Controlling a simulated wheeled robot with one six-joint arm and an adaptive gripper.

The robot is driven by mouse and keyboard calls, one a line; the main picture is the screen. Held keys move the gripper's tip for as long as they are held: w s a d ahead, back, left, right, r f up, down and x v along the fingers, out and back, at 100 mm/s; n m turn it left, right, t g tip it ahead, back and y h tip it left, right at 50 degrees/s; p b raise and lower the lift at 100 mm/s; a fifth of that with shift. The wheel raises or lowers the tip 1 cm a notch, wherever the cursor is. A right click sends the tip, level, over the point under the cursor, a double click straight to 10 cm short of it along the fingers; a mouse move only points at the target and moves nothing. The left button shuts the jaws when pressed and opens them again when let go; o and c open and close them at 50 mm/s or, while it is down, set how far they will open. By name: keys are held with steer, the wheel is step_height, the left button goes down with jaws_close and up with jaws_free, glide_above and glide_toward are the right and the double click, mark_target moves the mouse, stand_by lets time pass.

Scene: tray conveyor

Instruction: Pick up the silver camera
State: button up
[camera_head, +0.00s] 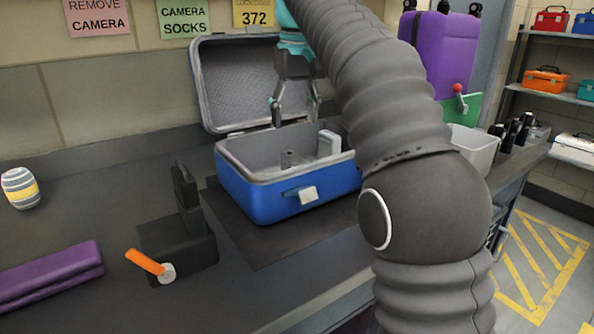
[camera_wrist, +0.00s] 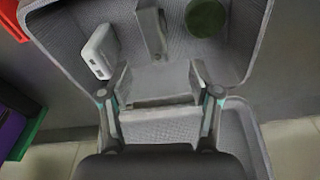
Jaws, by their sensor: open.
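A blue case (camera_head: 262,195) with a grey lining stands open on the counter. Inside it, at the right, is a pale whitish-grey box-shaped object (camera_head: 328,143); in the wrist view this object (camera_wrist: 98,52) lies at the upper left and has small dark slots. I cannot tell whether it is the silver camera. My gripper (camera_head: 296,112) is open and points down above the back of the case, in front of the raised lid (camera_head: 235,85). In the wrist view my gripper (camera_wrist: 162,88) has its fingers apart, with nothing clearly held. The pale object is apart from the fingers.
A grey upright divider (camera_wrist: 152,30) and a dark green round item (camera_wrist: 206,18) are in the case. A black device with an orange handle (camera_head: 148,262) stands left of the case. A purple case (camera_head: 440,50) stands behind my arm.

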mark_target(293, 160)
steer(key=shift+w+a+f, duration=0.1)
steer(key=shift+w+f, duration=0.1)
steer(key=shift+f, duration=1.65)
steer(key=shift+w+a+f, duration=0.1)
steer(key=shift+w+f, duration=0.15)
steer(key=shift+f, duration=1.55)
steer(key=shift+w+a+f, duration=0.1)
steer(key=shift+w+f, duration=0.1)
steer(key=shift+f, duration=1.65)
steer(key=c, duration=0.9)
steer(key=shift+r, duration=0.1)
steer(key=shift+r, duration=4.9)
